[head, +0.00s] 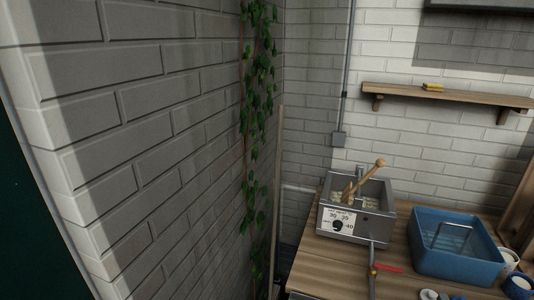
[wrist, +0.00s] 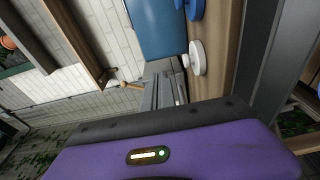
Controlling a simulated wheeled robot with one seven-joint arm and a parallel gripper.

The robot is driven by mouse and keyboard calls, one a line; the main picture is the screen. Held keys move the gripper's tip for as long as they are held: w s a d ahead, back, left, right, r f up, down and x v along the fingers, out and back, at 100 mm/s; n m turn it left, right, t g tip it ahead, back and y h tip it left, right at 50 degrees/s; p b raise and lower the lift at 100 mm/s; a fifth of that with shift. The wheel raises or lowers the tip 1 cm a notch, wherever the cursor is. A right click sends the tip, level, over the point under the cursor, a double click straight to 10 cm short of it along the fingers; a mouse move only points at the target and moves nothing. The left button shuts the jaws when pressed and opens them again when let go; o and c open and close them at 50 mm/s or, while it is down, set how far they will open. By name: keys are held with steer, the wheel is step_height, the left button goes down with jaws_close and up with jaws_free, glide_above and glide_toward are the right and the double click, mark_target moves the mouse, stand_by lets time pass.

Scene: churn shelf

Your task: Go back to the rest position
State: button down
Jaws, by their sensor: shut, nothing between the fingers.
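My gripper (wrist: 160,125) shows in the wrist view as a wide purple body with a small lit indicator and a dark grey edge along its top. It fills the bottom of that view. It is shut and holds nothing. Its fingertips are not clearly made out. It is apart from the metal box (wrist: 163,84) and the blue tub (wrist: 158,28) seen beyond it. My gripper is not in the head view.
In the head view, the metal box (head: 355,208) with a wooden handle (head: 365,178) stands on the wooden counter (head: 335,262). The blue tub (head: 452,262) is to its right. A red-handled lever (head: 388,268) juts out in front. A brick wall (head: 150,130) with a vine (head: 257,90) bounds the left.

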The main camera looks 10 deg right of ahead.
steer(key=s+a+r+m+t+h, duration=0.1)
steer(key=s+a+r+m, duration=0.3)
steer(key=r, duration=0.3)
steer(key=s+a+r+m+g+y+b, duration=0.1)
steer(key=s+a+m+y, duration=0.1)
steer(key=s+a, duration=0.6)
steer(key=s+a+r+m+y+b, duration=0.1)
steer(key=s+a+m+y, duration=0.2)
steer(key=s+a, duration=0.5)
steer(key=s+a+r+m+g+y, duration=0.1)
steer(key=s+a+m+y, duration=0.2)
steer(key=s+a, duration=0.5)
steer(key=a+m, duration=0.1)
steer(key=a, duration=0.8)
steer(key=shift+s+a+r+g+b, duration=0.2)
steer(key=shift+s+a+g+b, duration=0.1)
steer(key=shift+b, duration=0.1)
